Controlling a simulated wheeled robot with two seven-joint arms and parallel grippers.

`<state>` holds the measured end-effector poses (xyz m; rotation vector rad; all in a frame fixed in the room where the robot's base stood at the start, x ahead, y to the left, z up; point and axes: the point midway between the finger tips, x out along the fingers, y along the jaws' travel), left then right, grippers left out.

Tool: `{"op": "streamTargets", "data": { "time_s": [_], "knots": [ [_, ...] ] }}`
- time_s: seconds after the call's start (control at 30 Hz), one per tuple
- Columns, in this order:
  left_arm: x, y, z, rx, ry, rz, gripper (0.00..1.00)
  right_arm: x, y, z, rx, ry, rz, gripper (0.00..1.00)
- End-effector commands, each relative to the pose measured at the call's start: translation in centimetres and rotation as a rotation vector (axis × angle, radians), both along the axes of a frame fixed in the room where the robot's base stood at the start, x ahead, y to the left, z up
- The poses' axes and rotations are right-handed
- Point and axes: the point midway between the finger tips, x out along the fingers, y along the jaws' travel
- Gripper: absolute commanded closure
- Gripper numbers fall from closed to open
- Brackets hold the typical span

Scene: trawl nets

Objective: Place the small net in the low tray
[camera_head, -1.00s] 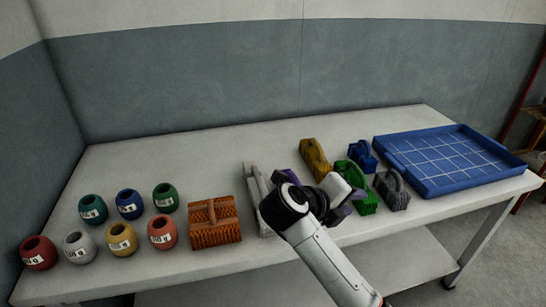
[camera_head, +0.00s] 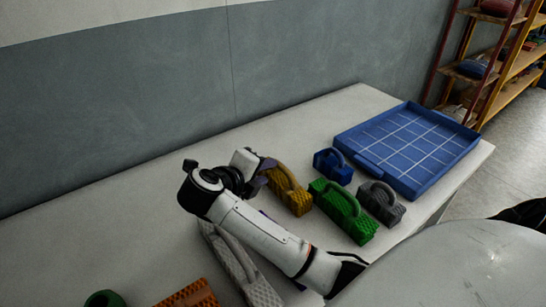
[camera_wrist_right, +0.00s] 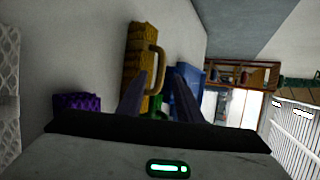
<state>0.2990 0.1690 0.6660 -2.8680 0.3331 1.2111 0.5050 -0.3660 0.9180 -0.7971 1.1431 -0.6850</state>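Several handled nets lie on the table. The smallest-looking are a blue net (camera_head: 333,166) and a grey net (camera_head: 381,204); I cannot tell which is meant by the small net. A yellow net (camera_head: 289,190) and a green net (camera_head: 343,211) lie left of them. The low blue tray (camera_head: 362,172) with a white grid stands at the table's right end. My right gripper (camera_head: 266,172) is open and empty, beside the yellow net's left end. The right wrist view shows its two fingers apart, with the yellow net (camera_wrist_right: 138,62) beyond. My left gripper is not in view.
A long pale net (camera_head: 232,262) lies left of my right arm, an orange net (camera_head: 190,296) at the bottom edge. A purple net (camera_wrist_right: 77,102) shows in the right wrist view. The table's back strip is clear. Shelves (camera_head: 490,75) stand beyond the tray.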

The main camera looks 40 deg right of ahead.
Motion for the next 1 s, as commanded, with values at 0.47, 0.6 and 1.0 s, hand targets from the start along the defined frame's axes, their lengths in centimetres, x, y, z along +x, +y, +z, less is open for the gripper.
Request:
{"op": "streamTargets", "data": {
  "time_s": [0.47,0.6,1.0],
  "knots": [
    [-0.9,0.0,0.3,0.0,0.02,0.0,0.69,1.2,-4.8,-2.7,-0.005,0.002,0.0,0.67],
    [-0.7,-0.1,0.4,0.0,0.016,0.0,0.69,1.6,-5.8,-3.5,-0.002,0.0,0.002,0.67],
    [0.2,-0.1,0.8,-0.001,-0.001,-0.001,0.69,1.7,-6.0,-3.7,0.001,-0.001,0.002,0.91]
  ]
}}
